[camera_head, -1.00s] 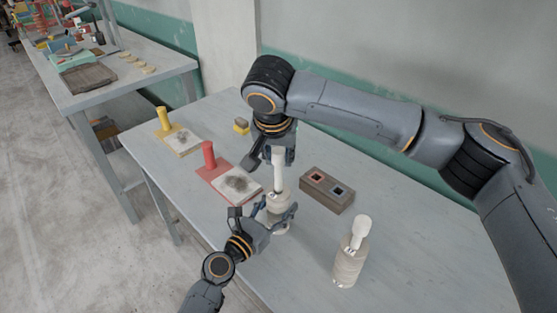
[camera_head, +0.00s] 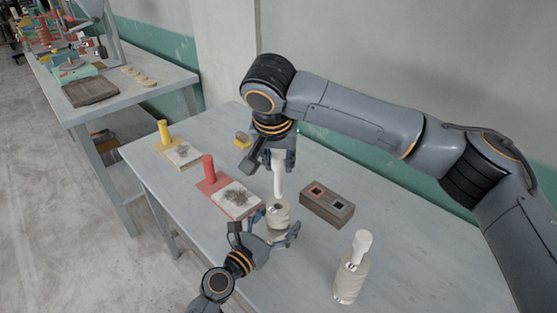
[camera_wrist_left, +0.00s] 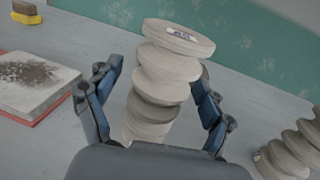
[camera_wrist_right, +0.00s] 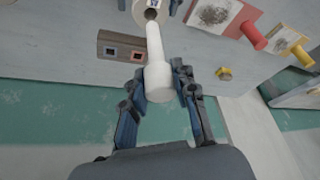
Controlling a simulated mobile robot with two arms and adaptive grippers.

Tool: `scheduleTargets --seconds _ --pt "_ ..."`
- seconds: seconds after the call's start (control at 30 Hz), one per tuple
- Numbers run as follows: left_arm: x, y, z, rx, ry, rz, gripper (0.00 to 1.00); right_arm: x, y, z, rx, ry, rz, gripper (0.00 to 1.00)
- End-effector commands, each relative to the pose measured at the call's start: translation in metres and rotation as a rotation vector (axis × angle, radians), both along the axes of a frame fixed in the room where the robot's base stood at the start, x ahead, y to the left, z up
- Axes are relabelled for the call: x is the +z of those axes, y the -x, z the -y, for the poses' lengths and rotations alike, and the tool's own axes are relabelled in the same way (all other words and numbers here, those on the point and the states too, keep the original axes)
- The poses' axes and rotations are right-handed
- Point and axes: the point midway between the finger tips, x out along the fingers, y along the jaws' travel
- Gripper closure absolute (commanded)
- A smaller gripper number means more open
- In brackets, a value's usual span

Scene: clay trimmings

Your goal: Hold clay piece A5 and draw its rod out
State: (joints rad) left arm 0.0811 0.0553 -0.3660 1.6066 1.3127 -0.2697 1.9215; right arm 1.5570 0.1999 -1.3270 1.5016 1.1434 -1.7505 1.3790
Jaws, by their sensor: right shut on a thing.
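The clay piece (camera_head: 279,217) is a pale ribbed stack standing on the table. In the left wrist view it (camera_wrist_left: 165,90) leans in the picture and has a small label on top, too blurred to read surely. My left gripper (camera_head: 277,232) is open around it, with a finger on each side. My right gripper (camera_head: 278,158), above, is shut on the thick end of the white rod (camera_head: 279,184). The rod points down and its lower end appears just clear of the clay's top. The right wrist view shows the rod (camera_wrist_right: 155,55) and the dark hole in the clay (camera_wrist_right: 151,13).
A second clay piece (camera_head: 348,284) with its own white rod (camera_head: 361,246) stands at the front right. A brown block (camera_head: 327,207) with two square sockets lies behind. Red (camera_head: 213,187) and yellow (camera_head: 167,146) boards with posts lie left.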

Motion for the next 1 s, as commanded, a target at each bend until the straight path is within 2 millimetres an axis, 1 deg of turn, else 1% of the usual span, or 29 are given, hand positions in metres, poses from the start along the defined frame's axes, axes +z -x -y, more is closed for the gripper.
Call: scheduleTargets --seconds 0.2,0.3,0.37,0.47,0.7,0.83,1.0 --pt "0.000 0.001 -0.001 0.000 0.000 0.000 0.19 0.000 0.000 0.000 0.000 0.000 0.000 1.00" --pt "-0.001 0.007 -0.005 0.000 -0.001 -0.001 0.19 0.000 0.000 0.000 0.000 0.000 0.000 1.00" --pt "-0.002 0.014 -0.010 0.000 -0.001 -0.002 0.19 0.000 0.000 0.000 0.000 0.000 0.000 1.00" --pt "-0.002 0.030 -0.021 0.000 -0.003 -0.002 0.19 0.000 0.000 0.000 0.000 0.000 0.000 1.00" --pt "-0.002 0.071 -0.051 0.000 -0.002 -0.003 0.19 0.000 0.000 0.000 0.000 0.000 0.000 1.00" --pt "-0.001 0.087 -0.062 0.000 -0.001 -0.003 0.19 0.000 0.000 0.000 0.000 0.000 0.000 1.00" --pt "-0.001 0.096 -0.070 0.000 -0.001 -0.001 0.19 0.000 0.000 0.000 0.000 0.000 0.000 1.00"
